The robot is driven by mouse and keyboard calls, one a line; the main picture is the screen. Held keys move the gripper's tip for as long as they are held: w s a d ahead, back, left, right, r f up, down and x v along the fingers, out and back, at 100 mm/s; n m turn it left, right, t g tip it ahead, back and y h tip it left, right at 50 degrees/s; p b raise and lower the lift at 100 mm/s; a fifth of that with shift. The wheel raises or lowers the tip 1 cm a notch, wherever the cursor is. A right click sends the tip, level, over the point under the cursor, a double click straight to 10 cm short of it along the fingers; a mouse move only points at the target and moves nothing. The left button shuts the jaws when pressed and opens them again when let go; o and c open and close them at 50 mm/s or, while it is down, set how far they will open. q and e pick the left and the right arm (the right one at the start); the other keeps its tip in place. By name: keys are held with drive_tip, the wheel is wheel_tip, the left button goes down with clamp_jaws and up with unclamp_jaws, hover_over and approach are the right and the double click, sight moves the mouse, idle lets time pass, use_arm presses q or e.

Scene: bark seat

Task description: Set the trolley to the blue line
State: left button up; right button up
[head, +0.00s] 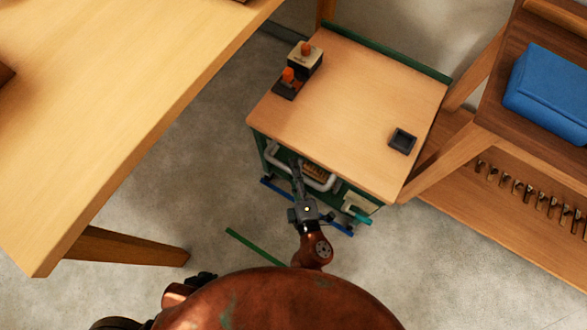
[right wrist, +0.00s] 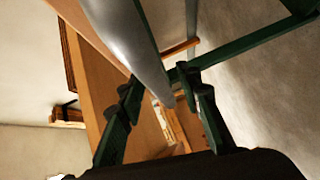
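The trolley (head: 345,110) has a pale wooden top and a green frame, and stands between the workbench and the wooden rack. Its light grey handle (head: 318,184) is on the near side; a silver bar, apparently the handle, shows large in the right wrist view (right wrist: 125,35). The blue line (head: 276,191) lies on the floor along the trolley's near side, its middle hidden by my arm. My right gripper (head: 297,170) is at the handle. Its fingers are apart, with the bar's end appearing between them; contact is unclear. My left gripper is not in view.
A green line (head: 252,245) lies on the floor nearer me. The workbench (head: 110,90) is at left, its leg (head: 130,246) near. The rack (head: 470,140) with a blue case (head: 548,92) stands close at right. Orange-topped items (head: 304,60) and a dark tray (head: 402,141) are on the trolley.

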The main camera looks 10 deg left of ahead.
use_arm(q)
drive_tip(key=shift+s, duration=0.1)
use_arm(e)
drive_tip(key=v, duration=0.7)
drive_tip(key=shift+s, duration=0.25)
drive_tip(key=shift+d, duration=0.15)
idle(0.4)
